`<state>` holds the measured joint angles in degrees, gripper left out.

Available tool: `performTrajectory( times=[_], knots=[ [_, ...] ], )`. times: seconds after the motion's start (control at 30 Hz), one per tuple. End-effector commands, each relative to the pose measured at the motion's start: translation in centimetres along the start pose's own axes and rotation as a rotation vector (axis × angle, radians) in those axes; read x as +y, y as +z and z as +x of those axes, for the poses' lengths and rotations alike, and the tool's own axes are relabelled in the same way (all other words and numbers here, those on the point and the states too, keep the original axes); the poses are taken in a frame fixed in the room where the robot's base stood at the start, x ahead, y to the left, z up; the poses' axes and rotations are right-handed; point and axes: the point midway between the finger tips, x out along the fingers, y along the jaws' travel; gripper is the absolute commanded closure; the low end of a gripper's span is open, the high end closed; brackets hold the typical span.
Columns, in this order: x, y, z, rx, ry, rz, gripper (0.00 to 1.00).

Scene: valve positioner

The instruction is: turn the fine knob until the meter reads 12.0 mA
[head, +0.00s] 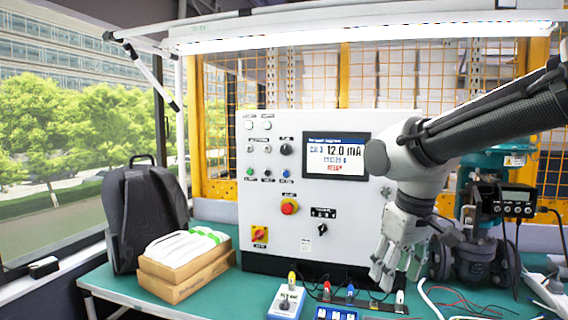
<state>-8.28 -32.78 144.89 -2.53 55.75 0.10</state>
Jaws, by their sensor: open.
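The panel screen (337,156) on the white control cabinet (353,232) shows a large reading that looks like 12.0 mA, with smaller lines too small to read surely. A black round knob (286,149) sits left of the screen. I cannot tell from the labels which one is the fine knob. My gripper (397,279) is open and points down in front of the cabinet's lower right. It is apart from both knobs, and nothing shows between its fingers.
A blue device (336,313), cut by the lower edge, and several coloured plugs stand on the green bench (238,297). Loose cables lie at the right, near a valve with a positioner (516,201). Cardboard boxes (186,277) and a black backpack (147,212) are at the left.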

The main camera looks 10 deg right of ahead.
Motion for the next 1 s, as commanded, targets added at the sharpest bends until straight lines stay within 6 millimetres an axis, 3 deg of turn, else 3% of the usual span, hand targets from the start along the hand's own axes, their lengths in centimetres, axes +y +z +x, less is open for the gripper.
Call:
performTrajectory(
  times=[0.17,0.3,0.37,0.5,0.6,0.7,0.8,1.0],
  knots=[
    [2.3,-7.1,1.3,-0.176,0.256,-0.422,0.49],
    [3.0,-16.7,0.7,-0.29,0.562,-0.917,0.49],
    [2.2,-21.3,0.0,-0.333,0.702,-1.131,0.49],
    [-1.9,-31.4,-2.4,-0.423,1.045,-1.576,0.49],
    [-5.0,-36.4,-5.1,-0.489,1.281,-1.79,0.49],
    [-7.3,-39.2,-8.6,-0.549,1.481,-1.911,0.49],
    [-8.9,-40.4,-10.6,-0.619,1.606,-1.991,0.49],
    [-8.0,-41.5,-10.6,-0.692,1.62,-2.035,0.49]
  ],
)
